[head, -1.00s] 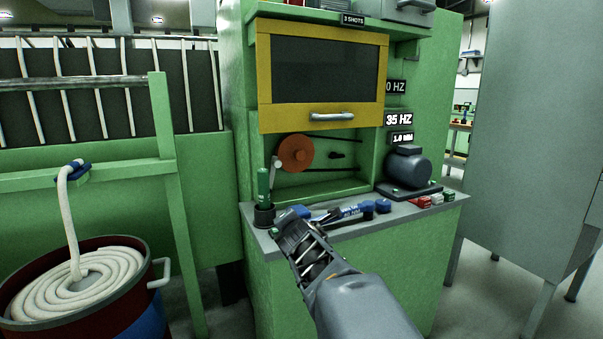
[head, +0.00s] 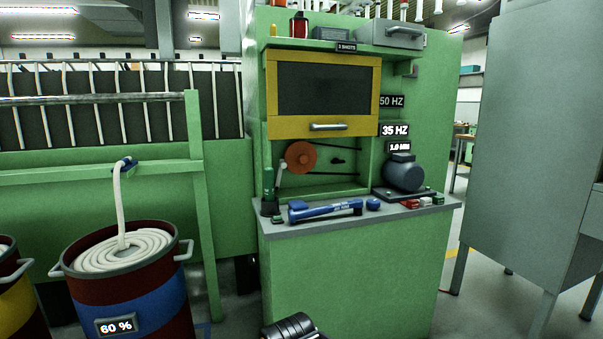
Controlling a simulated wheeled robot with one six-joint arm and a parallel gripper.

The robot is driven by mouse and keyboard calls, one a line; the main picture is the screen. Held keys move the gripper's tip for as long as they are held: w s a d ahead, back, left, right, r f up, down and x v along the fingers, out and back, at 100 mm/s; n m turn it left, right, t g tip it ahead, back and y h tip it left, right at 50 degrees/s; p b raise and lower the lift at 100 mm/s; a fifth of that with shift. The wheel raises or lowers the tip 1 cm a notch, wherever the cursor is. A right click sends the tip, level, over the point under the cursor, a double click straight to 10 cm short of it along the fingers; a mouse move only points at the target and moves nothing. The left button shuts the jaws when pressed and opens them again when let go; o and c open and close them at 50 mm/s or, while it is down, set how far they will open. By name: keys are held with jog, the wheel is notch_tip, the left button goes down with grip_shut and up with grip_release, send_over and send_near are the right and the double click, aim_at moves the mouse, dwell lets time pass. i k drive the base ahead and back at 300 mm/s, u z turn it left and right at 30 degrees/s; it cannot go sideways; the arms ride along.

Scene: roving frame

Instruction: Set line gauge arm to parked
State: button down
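No part in view is labelled as the line gauge arm, so I cannot tell for sure which it is. A short pale lever (head: 281,173) stands tilted beside the orange pulley (head: 300,157) in the open bay of the green cabinet. A dark belt runs right from the pulley. A long blue tool (head: 330,211) lies on the grey bench top (head: 360,224) below the bay. My gripper (head: 288,326) shows only in part at the bottom edge, low in front of the cabinet and away from the bench. Its fingertips are not clear.
A yellow-framed door (head: 322,127) is shut above the bay. A can of white sliver (head: 130,280) stands left. A grey cabinet (head: 530,150) stands right.

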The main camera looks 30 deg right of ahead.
aim_at(281, 165)
jog(key=z, duration=0.75)
jog(key=i, duration=0.95)
jog(key=u, duration=0.3)
